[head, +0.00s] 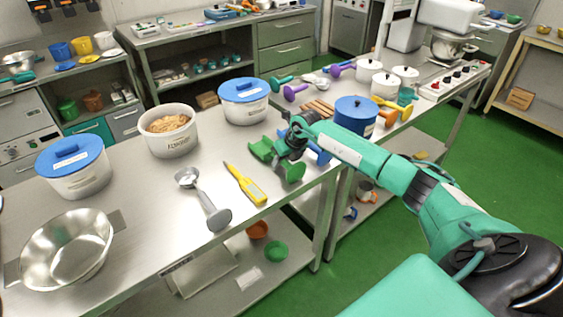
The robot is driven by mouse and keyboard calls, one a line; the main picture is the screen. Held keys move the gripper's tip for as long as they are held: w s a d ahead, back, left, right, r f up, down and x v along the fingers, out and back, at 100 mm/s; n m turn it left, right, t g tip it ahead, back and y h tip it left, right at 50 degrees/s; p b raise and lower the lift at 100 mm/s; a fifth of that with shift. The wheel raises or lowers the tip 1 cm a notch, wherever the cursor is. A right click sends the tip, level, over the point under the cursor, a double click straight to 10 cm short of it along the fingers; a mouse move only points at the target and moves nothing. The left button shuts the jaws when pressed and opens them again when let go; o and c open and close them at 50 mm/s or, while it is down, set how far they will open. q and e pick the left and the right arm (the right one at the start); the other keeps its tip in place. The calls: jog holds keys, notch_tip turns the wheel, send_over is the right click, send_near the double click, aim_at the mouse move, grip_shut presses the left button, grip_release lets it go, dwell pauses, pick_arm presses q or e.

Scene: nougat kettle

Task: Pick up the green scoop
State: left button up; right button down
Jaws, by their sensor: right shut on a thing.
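I cannot tell whether the scoop is lifted off the table. A blue scoop (319,152) lies close behind it, partly hidden by my gripper. My left gripper is not in view.
A yellow thermometer (245,184) and a grey metal scoop (208,200) lie left of the gripper. Blue-lidded tubs (244,100) (75,168), an open tub of nuts (170,131) and a steel bowl (66,249) share the table. Bare steel lies between them.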

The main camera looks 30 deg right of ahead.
jog(key=shift+r, duration=0.15)
